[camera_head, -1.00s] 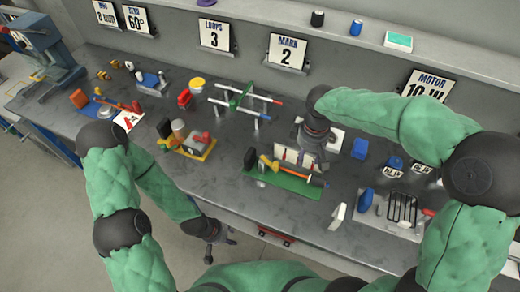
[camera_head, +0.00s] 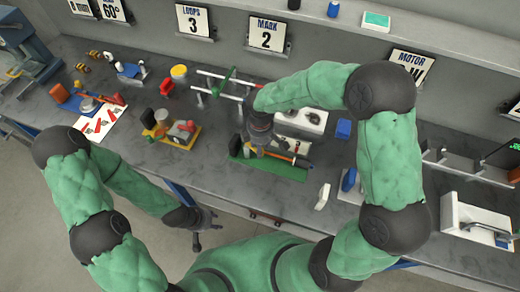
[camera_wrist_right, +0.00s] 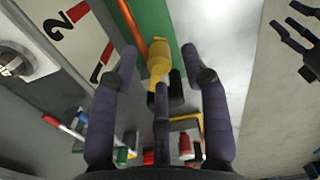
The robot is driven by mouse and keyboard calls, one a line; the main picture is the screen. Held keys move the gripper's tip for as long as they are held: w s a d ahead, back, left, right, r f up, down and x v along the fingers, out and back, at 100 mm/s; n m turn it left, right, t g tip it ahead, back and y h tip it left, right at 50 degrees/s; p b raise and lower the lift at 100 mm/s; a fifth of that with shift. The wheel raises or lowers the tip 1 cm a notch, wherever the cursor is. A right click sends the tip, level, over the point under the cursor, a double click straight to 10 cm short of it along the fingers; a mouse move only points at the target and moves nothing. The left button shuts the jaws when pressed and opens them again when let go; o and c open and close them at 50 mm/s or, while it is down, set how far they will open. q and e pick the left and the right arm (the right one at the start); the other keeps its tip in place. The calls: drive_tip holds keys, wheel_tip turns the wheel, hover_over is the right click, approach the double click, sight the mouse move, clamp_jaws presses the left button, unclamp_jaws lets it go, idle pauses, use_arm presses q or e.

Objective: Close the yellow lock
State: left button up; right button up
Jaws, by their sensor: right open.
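The yellow lock (camera_wrist_right: 158,60) is a small yellow piece at the end of an orange rod (camera_wrist_right: 133,22), beside a green plate (camera_wrist_right: 163,15). In the right wrist view it lies between the fingers of my open right gripper (camera_wrist_right: 162,72); I cannot tell whether they touch it. In the head view my right gripper (camera_head: 255,143) is over the left part of the green plate (camera_head: 275,170) and hides most of the lock. My left gripper (camera_head: 204,228) hangs empty in front of the bench edge, its fingers apart.
A yellow-based fixture (camera_head: 178,140) stands left of the green plate. Bare bench (camera_head: 225,185) lies in front.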

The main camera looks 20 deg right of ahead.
drive_tip(key=shift+f, duration=1.05)
use_arm(q)
drive_tip(key=shift+f, duration=0.2)
use_arm(e)
clamp_jaws()
